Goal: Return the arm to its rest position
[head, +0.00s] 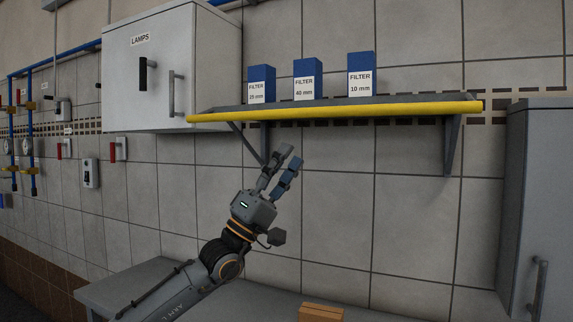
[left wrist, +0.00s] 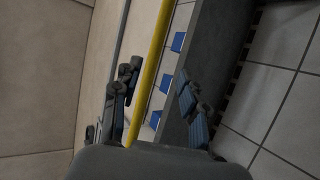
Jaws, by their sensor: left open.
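My left gripper (head: 289,158) is raised on its arm in the middle of the head view, below the yellow-edged shelf (head: 335,110). Its fingers point up and slightly right, apart and with nothing between them. In the left wrist view the two fingers (left wrist: 158,85) stand apart, and the shelf's yellow edge (left wrist: 150,70) runs through the gap behind them. Three blue filter boxes stand on the shelf: left (head: 261,84), a 40 mm one (head: 307,80) and a 10 mm one (head: 361,75). My right gripper is not in view.
A white LAMPS cabinet (head: 150,75) hangs left of the shelf. A grey cabinet (head: 540,200) stands at the right. Below my arm is a grey bench (head: 130,285) with a brown block (head: 320,312). Blue pipes with gauges (head: 27,146) are at the far left wall.

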